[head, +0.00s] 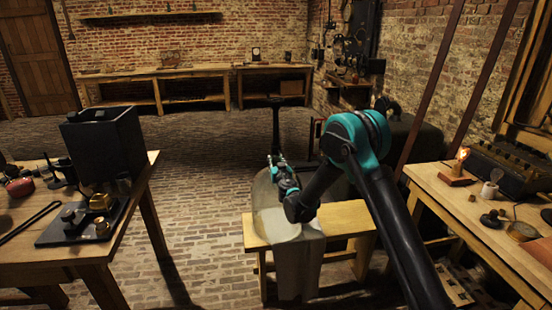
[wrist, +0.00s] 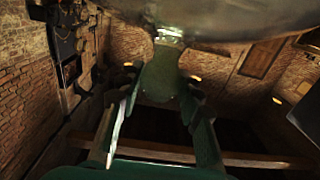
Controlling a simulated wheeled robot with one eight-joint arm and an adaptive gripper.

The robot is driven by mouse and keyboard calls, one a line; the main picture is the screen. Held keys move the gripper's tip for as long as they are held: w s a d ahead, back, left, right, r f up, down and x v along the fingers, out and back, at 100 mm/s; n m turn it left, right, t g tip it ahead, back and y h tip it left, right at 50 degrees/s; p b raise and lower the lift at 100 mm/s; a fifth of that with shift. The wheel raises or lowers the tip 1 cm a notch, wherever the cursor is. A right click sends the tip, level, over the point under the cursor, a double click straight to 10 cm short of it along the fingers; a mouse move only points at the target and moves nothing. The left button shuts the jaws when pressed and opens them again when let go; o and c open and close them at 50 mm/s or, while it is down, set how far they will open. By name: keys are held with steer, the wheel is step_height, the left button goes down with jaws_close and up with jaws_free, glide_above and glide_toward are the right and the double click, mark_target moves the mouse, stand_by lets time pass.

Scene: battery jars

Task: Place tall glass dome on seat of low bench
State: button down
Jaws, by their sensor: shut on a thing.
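The tall glass dome (head: 270,218) is a large, see-through, rounded shape at the left part of the low bench (head: 345,218). My gripper (head: 282,168) is at the dome's upper part and is shut on it. In the wrist view, the dome's pale curved glass (wrist: 235,22) fills the top edge, beyond my gripper's fingers (wrist: 160,88). The dome's lower edge overlaps the bench seat in the head view; I cannot tell whether it touches the seat. My forearm hides part of the dome's right side.
A grey cloth (head: 298,268) hangs over the bench's front edge. A left table (head: 50,235) carries a black box (head: 105,145) and tools. A right workbench (head: 475,225) holds a lit lamp (head: 459,168) and small items. The brick floor between the left table and bench is clear.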

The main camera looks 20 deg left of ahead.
steer(key=shift+f, duration=0.55)
steer(key=c, duration=1)
jaws_free()
